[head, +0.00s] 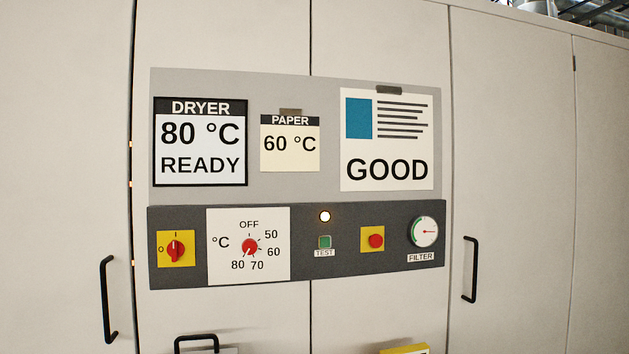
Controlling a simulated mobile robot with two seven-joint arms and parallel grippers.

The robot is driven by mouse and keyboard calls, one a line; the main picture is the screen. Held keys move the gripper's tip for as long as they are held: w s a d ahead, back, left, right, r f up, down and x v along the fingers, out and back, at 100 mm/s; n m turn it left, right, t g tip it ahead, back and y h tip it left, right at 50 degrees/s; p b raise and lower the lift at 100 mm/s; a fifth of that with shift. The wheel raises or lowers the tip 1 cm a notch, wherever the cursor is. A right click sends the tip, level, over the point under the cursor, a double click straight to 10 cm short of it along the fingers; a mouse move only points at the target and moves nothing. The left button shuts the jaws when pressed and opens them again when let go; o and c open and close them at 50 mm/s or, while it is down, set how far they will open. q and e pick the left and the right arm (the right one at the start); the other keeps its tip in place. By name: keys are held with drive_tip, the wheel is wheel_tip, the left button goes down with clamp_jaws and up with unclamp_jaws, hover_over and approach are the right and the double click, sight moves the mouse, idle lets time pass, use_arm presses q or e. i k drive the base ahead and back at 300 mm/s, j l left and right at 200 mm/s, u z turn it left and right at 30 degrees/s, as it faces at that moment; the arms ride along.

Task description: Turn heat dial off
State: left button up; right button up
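The heat dial (250,246) is a small red knob on a white plate (222,268) marked OFF, 50, 60, 70 and 80 around it. OFF is at the top and 80 at the lower left. Its small pointer seems to face down and left, near 80. The dryer display (200,142) above reads 80 °C READY. Neither of my grippers is in view.
The dark control strip (342,264) also holds a red switch on yellow (176,249), a green TEST button (325,242), a lit lamp (325,216), a red button (376,241) and a FILTER gauge (424,232). Black handles (105,300) (472,269) stick out from the cabinet doors.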

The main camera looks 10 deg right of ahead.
sight(249, 246)
drive_tip(key=i+j+z, duration=0.1)
drive_tip(key=j, duration=0.3)
drive_tip(key=i+j, duration=0.2)
drive_tip(key=j, duration=0.25)
drive_tip(key=i+j+z, duration=0.15)
drive_tip(key=j, duration=0.3)
drive_tip(key=i+j, duration=0.15)
drive_tip(key=j, duration=0.3)
drive_tip(key=i+j+z, duration=0.15)
drive_tip(key=j, duration=0.3)
